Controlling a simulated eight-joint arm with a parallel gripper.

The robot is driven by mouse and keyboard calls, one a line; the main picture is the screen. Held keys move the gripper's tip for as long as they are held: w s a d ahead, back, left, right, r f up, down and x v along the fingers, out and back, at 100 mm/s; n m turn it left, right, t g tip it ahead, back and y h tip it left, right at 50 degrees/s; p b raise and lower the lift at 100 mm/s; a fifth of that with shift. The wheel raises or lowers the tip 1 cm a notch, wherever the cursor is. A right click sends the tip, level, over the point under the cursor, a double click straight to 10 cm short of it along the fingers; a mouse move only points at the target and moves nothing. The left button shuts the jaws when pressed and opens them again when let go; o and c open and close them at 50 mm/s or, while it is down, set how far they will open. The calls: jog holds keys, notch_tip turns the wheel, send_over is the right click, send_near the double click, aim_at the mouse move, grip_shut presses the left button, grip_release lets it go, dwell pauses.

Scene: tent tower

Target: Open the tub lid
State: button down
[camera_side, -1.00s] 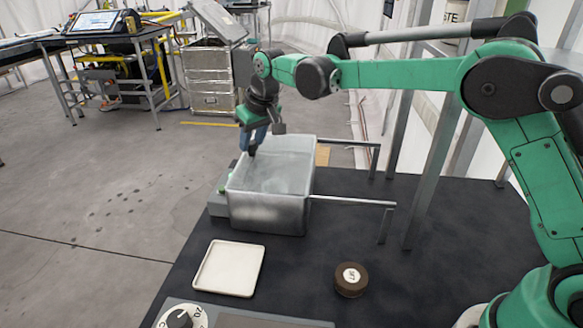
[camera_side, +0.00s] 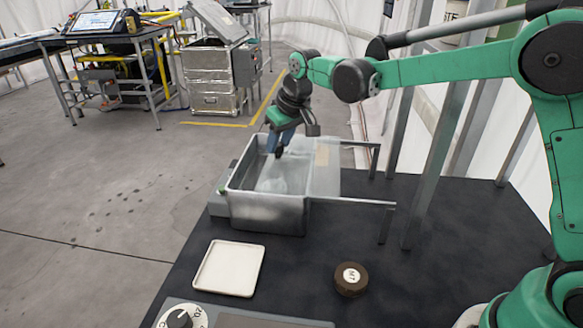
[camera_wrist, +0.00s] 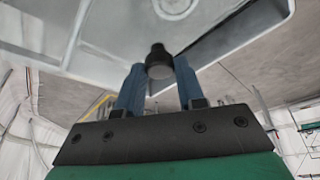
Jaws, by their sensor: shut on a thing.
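The metal tub (camera_side: 265,213) stands on the dark table. Its translucent lid (camera_side: 325,175) sits to the right on the rails, leaving the left part of the tub's top uncovered. My gripper (camera_side: 278,152) is above the tub with its blue fingers pointing down. In the wrist view, my gripper (camera_wrist: 158,75) is shut on a dark round knob (camera_wrist: 159,58), which sits at the lid's handle position. How the knob joins the lid is not clear. Something pale inside the tub is blurred.
Two rails (camera_side: 350,201) run right from the tub to metal posts. A white square tray (camera_side: 229,268) and a round brown weight (camera_side: 351,279) lie in front. A dial (camera_side: 180,319) is at the near edge. The table right of the weight is clear.

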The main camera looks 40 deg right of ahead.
aim_at(312, 158)
jog(key=s+d, duration=0.5)
jog(key=shift+s+d, duration=0.2)
jog(key=shift+d, duration=0.1)
jog(key=c, duration=0.5)
grip_release()
jog(key=shift+c, duration=0.2)
jog(key=shift+v, duration=2.8)
jog(key=shift+a, duration=0.1)
